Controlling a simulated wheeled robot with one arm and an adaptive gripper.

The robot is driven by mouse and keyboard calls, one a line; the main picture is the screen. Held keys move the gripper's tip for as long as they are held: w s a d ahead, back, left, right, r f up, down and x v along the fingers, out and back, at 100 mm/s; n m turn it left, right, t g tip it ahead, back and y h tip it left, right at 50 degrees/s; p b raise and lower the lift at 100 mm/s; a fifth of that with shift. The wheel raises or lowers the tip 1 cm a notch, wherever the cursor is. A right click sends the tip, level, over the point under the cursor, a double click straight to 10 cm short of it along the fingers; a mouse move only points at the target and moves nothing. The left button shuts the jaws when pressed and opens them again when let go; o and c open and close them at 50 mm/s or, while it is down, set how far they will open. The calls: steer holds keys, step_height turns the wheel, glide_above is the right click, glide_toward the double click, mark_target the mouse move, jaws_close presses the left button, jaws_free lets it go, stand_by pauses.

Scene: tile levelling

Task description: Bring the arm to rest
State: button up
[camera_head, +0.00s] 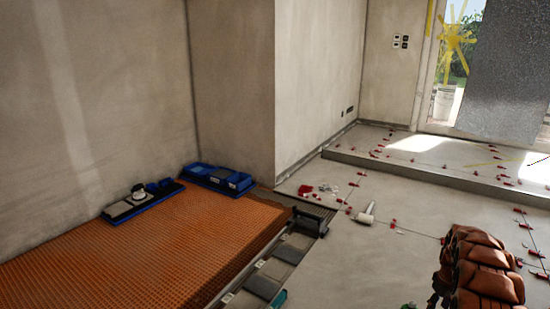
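I cannot make out my gripper in the head view. A brown, ribbed, segmented shape (480,268) rises from the bottom edge at the lower right, with dark parts at its left side. I cannot tell whether it is part of my arm. No gripper fingers can be made out, and nothing is seen being held.
An orange mat (150,245) covers the left floor, with blue trays (218,178) and a blue-edged board (140,200) by the wall. Grey tiles (262,286) line its right edge. Red clips (305,190) and a white-headed tool (366,214) lie on the grey floor. A low step (440,178) crosses behind.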

steer(key=s+a+r+p, duration=0.3)
steer(key=a+r+p, duration=0.4)
steer(key=r, duration=0.7)
steer(key=s+a+r+m+g+p, duration=0.1)
steer(key=s+a+r+p, duration=0.2)
steer(key=a+r+p, duration=0.85)
steer(key=s+a+r, duration=0.3)
steer(key=a+r, duration=0.3)
steer(key=r, duration=1.2)
steer(key=s+a+r+p, duration=1.1)
steer(key=s+a+r, duration=0.15)
steer(key=r, duration=0.35)
steer(key=s+a+r+p, duration=0.3)
steer(key=s+r+p, duration=0.2)
steer(key=s, duration=0.3)
steer(key=s+a+r+p, duration=0.3)
steer(key=s+r+p, duration=0.1)
steer(key=s, duration=0.5)
steer(key=shift+r+m+g+p, duration=0.3)
steer(key=shift+r+g+p, duration=0.1)
steer(key=shift+s, duration=0.1)
steer(key=shift+c, duration=1.1)
steer(key=shift+d, duration=0.1)
